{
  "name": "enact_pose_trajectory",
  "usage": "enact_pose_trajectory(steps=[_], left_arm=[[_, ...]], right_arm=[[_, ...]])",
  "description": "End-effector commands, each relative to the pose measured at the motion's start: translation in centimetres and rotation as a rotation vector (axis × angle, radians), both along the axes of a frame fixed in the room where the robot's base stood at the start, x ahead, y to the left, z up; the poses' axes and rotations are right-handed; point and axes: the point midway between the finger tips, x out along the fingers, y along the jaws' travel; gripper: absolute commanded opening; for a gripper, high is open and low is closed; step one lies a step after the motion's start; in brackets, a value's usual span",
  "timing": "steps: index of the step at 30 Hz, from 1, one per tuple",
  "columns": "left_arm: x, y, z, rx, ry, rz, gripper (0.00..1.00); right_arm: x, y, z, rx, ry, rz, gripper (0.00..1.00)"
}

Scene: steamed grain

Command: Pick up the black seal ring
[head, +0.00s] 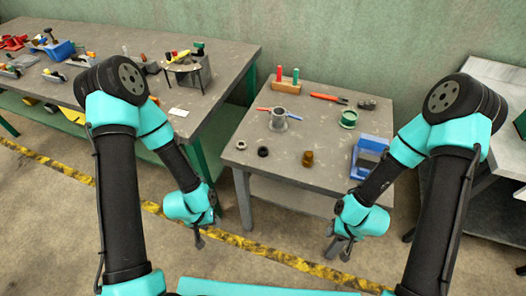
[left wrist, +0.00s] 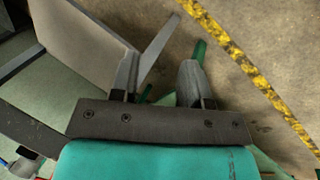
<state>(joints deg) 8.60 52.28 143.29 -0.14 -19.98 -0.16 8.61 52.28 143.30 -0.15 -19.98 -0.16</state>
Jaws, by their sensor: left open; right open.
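The black seal ring (head: 263,152) lies flat near the front left part of the small grey table (head: 325,165), with a pale metal ring (head: 241,145) to its left. My left gripper (head: 199,241) is off the table's front left corner, over the floor, apart from the ring. Its two fingers (left wrist: 158,78) show spread and empty in the left wrist view, and the ring is not visible there. My right gripper (head: 340,250) hangs in front of the table's right side, open and empty.
On the small table stand a grey cylinder (head: 278,119), a brown knob-like part (head: 308,158), a green spool (head: 348,119), a blue bin (head: 370,155) and a red-handled tool (head: 328,98). A cluttered long bench (head: 215,75) is at left. Tabletop around the ring's front is clear.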

Motion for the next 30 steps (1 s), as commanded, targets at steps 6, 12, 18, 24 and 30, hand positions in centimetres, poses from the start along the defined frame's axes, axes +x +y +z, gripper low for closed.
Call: enact_pose_trajectory(steps=[6,12,18,24,30], left_arm=[[0.0,0.0,0.0,0.000,0.000,0.000,0.47],[0.0,0.0,0.0,0.000,0.000,0.000,0.67],[0.0,0.0,0.0,0.000,0.000,0.000,0.72],[0.6,-0.5,0.3,-0.004,0.001,0.001,0.72],[3.6,-3.9,1.9,-0.025,0.019,0.008,0.72]], right_arm=[[0.0,0.0,0.0,0.000,0.000,0.000,0.43],[0.0,0.0,0.0,0.000,0.000,0.000,0.43],[0.0,0.0,0.0,0.000,0.000,0.000,0.43],[0.0,0.0,0.0,0.000,0.000,0.000,0.43],[0.0,0.0,0.0,0.000,0.000,0.000,0.43]])
